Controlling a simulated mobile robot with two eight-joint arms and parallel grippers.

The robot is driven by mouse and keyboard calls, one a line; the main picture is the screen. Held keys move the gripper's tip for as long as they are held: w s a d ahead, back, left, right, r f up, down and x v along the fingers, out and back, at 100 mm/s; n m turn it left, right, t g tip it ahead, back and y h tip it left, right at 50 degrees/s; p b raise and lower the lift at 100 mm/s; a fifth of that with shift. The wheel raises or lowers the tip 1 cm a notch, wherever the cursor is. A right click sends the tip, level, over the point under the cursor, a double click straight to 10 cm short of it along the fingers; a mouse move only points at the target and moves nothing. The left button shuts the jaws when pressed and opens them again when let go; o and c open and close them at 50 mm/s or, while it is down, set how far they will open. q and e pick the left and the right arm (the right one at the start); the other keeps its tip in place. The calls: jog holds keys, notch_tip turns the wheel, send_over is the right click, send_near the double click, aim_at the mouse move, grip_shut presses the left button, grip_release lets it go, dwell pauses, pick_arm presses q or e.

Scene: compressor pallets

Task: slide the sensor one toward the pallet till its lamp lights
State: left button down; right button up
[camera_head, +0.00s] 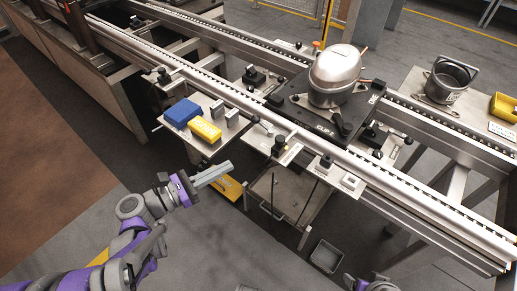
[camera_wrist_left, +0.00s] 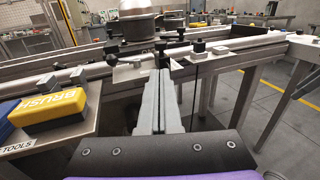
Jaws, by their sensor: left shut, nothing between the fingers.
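The pallet (camera_head: 286,103) is a dark plate on the conveyor carrying a silver compressor (camera_head: 335,76). On the near rail, below the pallet, a bracket plate (camera_head: 262,137) bears a small sensor mount with a black knob (camera_head: 279,143). I cannot read which mount is sensor one, and no lit lamp is discernible. My left gripper (camera_head: 226,167) is shut and empty, in the air in front of the rail. In the left wrist view its fingers (camera_wrist_left: 161,78) point toward a bracket plate (camera_wrist_left: 132,72) with a black knob (camera_wrist_left: 160,47). My right gripper (camera_head: 372,284) is mostly cut off at the bottom edge.
A tool shelf with a blue box (camera_head: 182,112) and a yellow brush block (camera_head: 205,131) juts out left of the mount. A second plate (camera_head: 340,177) stands right of it. A grey bin (camera_head: 326,255) is low down. A pot (camera_head: 447,82) stands far right.

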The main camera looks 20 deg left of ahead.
aim_at(276, 142)
pick_arm(q)
jog(key=b+x, duration=0.1)
jog(key=x, duration=1.2)
jog(key=shift+w+d, duration=0.1)
jog(key=shift+d, duration=0.05)
jog(key=shift+w+d, duration=0.35)
jog(key=shift+w, duration=0.15)
jog(key=shift+s, duration=0.1)
